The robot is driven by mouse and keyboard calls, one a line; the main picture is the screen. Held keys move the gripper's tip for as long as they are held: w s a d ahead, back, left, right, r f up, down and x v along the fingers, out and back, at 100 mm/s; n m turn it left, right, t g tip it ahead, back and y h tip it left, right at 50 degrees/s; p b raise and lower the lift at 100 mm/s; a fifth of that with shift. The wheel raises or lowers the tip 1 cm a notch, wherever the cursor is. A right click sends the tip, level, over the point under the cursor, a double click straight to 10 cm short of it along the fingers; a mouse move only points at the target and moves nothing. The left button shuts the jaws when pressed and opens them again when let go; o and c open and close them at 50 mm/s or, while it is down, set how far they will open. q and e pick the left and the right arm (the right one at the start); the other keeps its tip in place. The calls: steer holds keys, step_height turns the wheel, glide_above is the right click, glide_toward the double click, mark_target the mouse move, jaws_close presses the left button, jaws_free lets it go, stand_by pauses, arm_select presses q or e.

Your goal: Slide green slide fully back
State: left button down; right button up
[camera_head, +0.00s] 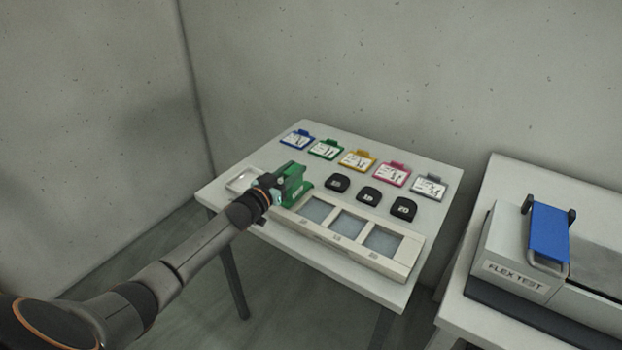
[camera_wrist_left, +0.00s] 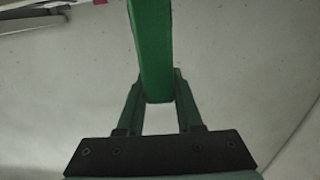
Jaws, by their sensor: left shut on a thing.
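The green slide (camera_head: 296,187) stands on the white table at the left end of a pale tray. My left gripper (camera_head: 278,186) reaches it from the front left. In the left wrist view, the gripper's two fingers (camera_wrist_left: 160,100) are shut on a green bar of the slide (camera_wrist_left: 152,45), which runs up out of the picture between them. The lower parts of the slide are partly hidden by the gripper in the head view. My right gripper is not in view.
The pale tray (camera_head: 343,241) has several grey windows along the table's front edge. Several black blocks (camera_head: 368,196) lie behind it. Coloured clip tags (camera_head: 358,160) line the back. A flex test machine with a blue plate (camera_head: 549,234) stands on another table at right.

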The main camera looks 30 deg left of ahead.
arm_select(q)
steer(key=shift+a, duration=0.6)
steer(key=c, duration=0.6)
jaws_free()
steer(key=shift+a, duration=0.1)
steer(key=shift+o, duration=0.2)
steer(key=shift+s+f, duration=0.1)
steer(key=shift+s, duration=0.5)
steer(key=s, duration=1.1)
steer(key=shift+s+a+p, duration=0.15)
steer(key=shift+p, duration=0.25)
